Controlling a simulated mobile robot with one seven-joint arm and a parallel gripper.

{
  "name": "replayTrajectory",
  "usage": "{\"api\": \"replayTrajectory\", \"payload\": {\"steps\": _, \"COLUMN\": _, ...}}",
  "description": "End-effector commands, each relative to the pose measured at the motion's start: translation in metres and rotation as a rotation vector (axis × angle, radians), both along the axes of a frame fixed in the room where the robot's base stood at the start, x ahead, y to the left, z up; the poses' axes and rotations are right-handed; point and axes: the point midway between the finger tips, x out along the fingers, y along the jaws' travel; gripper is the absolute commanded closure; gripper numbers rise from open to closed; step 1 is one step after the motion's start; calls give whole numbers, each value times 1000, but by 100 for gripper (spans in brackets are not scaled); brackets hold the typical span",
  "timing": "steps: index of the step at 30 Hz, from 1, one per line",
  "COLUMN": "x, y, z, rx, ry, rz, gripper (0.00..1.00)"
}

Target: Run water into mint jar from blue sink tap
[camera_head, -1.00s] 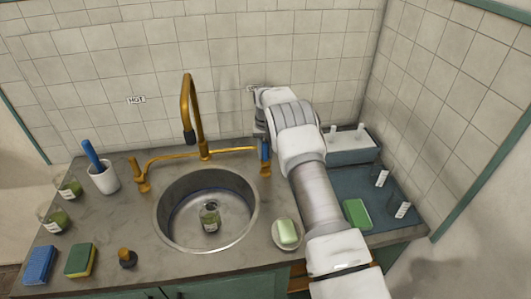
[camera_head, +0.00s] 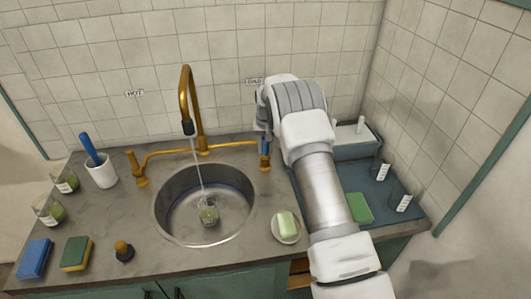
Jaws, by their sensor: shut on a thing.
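The jar with green contents (camera_head: 209,213) stands in the round metal sink bowl (camera_head: 165,222). A thin stream of water (camera_head: 199,172) falls from the brass spout (camera_head: 187,88) and reaches the jar. The jar's label is too small to read.
A brass tap handle (camera_head: 135,163) stands on the left under the HOT label (camera_head: 135,93). A soap dish (camera_head: 286,228), a dark stopper (camera_head: 123,251), sponges (camera_head: 76,253), a white cup (camera_head: 102,175) and two jars (camera_head: 49,211) stand around the sink. A blue tray (camera_head: 381,210) lies right.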

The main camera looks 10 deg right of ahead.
Motion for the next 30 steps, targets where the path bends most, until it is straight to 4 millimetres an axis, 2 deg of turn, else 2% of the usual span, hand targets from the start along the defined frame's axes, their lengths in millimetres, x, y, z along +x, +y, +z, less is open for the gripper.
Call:
{"api": "replayTrajectory", "payload": {"steps": 15, "x": 2, "y": 0, "z": 1, "rx": 0, "ry": -53, "rz": 0, "gripper": 100}}
{"api": "replayTrajectory", "payload": {"steps": 16, "x": 2, "y": 0, "z": 1, "rx": 0, "ry": -53, "rz": 0, "gripper": 64}}
{"api": "replayTrajectory", "payload": {"steps": 20, "x": 2, "y": 0, "z": 1, "rx": 0, "ry": -52, "rz": 0, "gripper": 40}}
{"api": "replayTrajectory", "payload": {"steps": 30, "x": 1, "y": 0, "z": 2, "rx": 0, "ry": -51, "rz": 0, "gripper": 39}}
